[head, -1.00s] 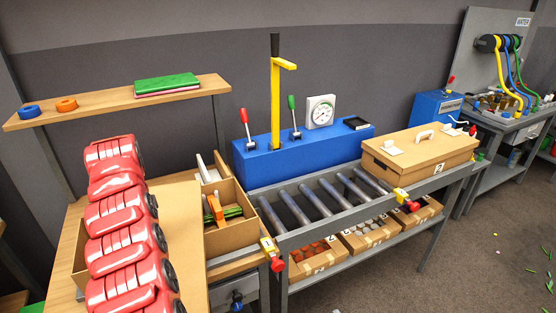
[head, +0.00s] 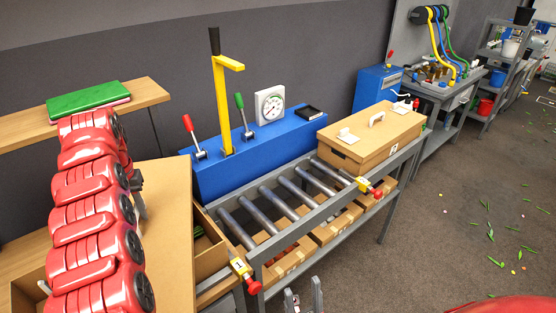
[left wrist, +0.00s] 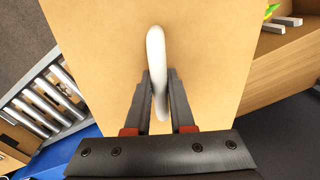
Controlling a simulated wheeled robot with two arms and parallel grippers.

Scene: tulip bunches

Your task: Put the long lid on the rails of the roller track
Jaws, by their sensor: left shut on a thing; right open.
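The long lid (head: 170,235) is a flat tan board at the left of the head view, partly hidden behind my red left arm. In the left wrist view, my left gripper (left wrist: 160,95) is shut on the white handle (left wrist: 156,50) on the lid's top face. In the head view this gripper (head: 138,188) is mostly hidden by the arm. The roller track (head: 285,205) has grey rollers between grey rails and lies right of the lid. My right gripper (head: 303,302) is open and empty at the bottom edge, in front of the track.
A closed tan box (head: 370,138) with a white handle sits at the track's far end. A blue console (head: 220,172) with levers, a yellow post and a gauge (head: 270,106) stands behind the track. Cardboard boxes (head: 290,262) are below. A wooden shelf (head: 148,95) is at left.

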